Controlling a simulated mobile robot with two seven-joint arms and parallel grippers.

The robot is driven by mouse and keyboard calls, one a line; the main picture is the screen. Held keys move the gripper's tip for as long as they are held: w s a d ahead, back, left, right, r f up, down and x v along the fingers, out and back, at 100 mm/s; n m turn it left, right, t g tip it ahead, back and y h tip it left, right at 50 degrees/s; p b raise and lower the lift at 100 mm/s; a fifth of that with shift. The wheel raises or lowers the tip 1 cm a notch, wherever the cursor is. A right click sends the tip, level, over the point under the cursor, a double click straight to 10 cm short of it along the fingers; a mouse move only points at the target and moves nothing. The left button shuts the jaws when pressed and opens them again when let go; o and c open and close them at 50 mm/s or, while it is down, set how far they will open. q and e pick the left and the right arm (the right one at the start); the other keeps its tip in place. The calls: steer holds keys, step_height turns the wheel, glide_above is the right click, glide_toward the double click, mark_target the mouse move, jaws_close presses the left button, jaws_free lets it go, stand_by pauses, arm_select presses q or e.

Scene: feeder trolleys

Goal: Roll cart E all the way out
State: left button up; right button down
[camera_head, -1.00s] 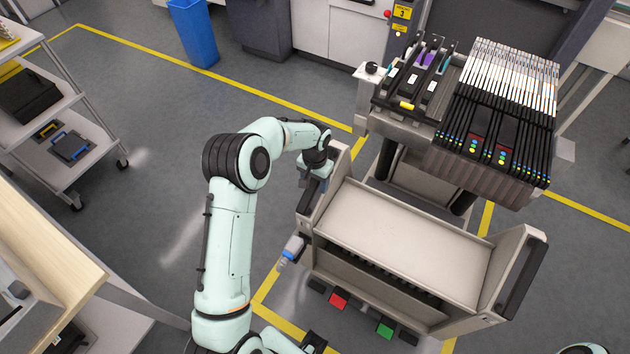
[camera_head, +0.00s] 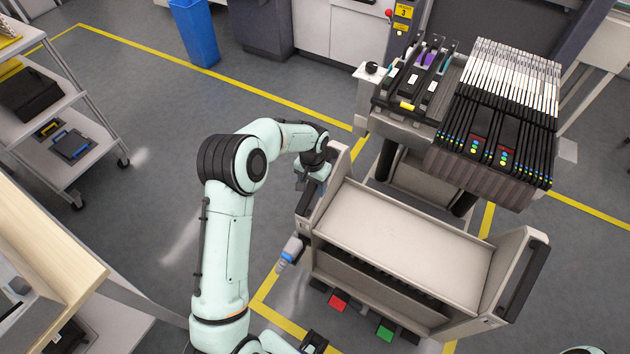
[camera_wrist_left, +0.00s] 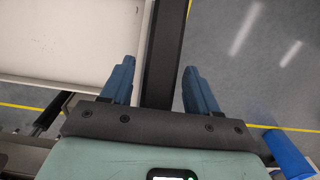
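A beige feeder cart (camera_head: 400,245) with a flat top shelf stands at the centre right of the head view. I read no letter E on it. It has upright side panels with black handle bars, the right one (camera_head: 527,283) in plain view. My left gripper (camera_head: 308,182) is at the left handle bar, partly hidden by my wrist. In the left wrist view its two blue fingers (camera_wrist_left: 158,82) are apart, one on each side of the black bar (camera_wrist_left: 165,45), with no clear contact.
A bank of feeders (camera_head: 500,125) stands at the cart's far side. Red (camera_head: 338,302) and green (camera_head: 385,330) pedals show below its near edge. A wooden-topped table (camera_head: 45,235), a shelf trolley (camera_head: 85,165) and a blue bin (camera_head: 194,32) stand left. Floor between is clear.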

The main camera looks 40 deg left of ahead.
arm_select(q)
steer(key=shift+w+r, duration=0.1)
steer(key=shift+w, duration=0.05)
steer(key=shift+r, duration=0.2)
step_height(320, 180, up, 13)
steer(key=shift+p, duration=0.35)
stand_by(0.5)
